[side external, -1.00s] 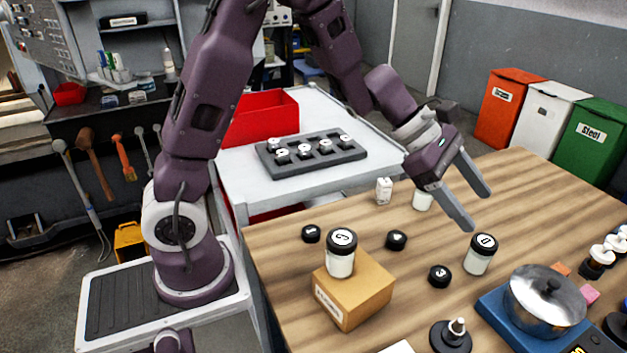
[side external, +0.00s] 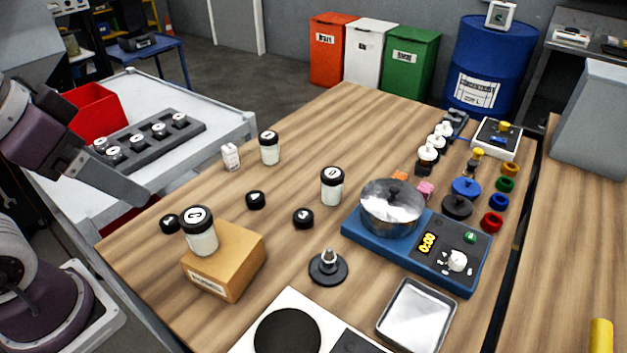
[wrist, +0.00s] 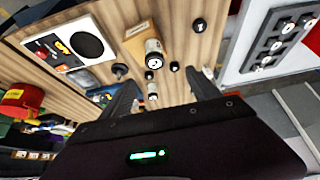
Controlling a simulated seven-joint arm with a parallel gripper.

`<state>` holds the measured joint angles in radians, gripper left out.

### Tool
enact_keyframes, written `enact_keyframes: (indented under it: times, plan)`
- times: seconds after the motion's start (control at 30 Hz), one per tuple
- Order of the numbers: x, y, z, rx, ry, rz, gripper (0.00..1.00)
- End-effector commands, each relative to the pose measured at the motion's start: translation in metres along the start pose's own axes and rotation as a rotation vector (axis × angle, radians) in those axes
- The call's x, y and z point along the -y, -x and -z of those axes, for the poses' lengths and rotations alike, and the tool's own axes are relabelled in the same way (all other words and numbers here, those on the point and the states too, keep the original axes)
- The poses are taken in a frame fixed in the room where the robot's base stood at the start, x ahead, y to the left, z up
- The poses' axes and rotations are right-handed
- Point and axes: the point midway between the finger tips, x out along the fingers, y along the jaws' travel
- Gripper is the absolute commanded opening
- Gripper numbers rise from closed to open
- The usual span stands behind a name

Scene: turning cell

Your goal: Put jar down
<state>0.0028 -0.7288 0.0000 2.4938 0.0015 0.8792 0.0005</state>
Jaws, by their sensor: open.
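A white jar with a black lid (side external: 201,232) stands upright on a cardboard box (side external: 240,268); its lid bears a letter like C. A second lidded jar (side external: 332,187) stands on the wooden table, and a third (side external: 269,148) stands farther back. My gripper (side external: 112,160) is at the left picture edge, by the table's cart-side edge, apart from all jars. In the wrist view my gripper (wrist: 163,93) has its fingers spread with nothing held between them. The boxed jar (wrist: 154,57) shows beyond the fingers there.
Several loose black lids, one of them this lid (side external: 256,200), lie near the box. A blue heater with a steel pot (side external: 391,205), a metal tray (side external: 417,315) and a black stand (side external: 328,268) occupy the right. A grey rack (side external: 150,140) sits on the cart.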

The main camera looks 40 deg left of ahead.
Motion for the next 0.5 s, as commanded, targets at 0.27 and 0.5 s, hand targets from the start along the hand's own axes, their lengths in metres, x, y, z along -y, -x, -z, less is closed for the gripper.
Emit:
enact_keyframes:
  times: [0.27, 0.5]
  plan:
    - [-0.025, -0.108, 0.152, -0.109, -0.055, -0.038, 0.71]
    - [-0.067, -0.263, 0.22, -0.238, -0.109, -0.079, 0.71]
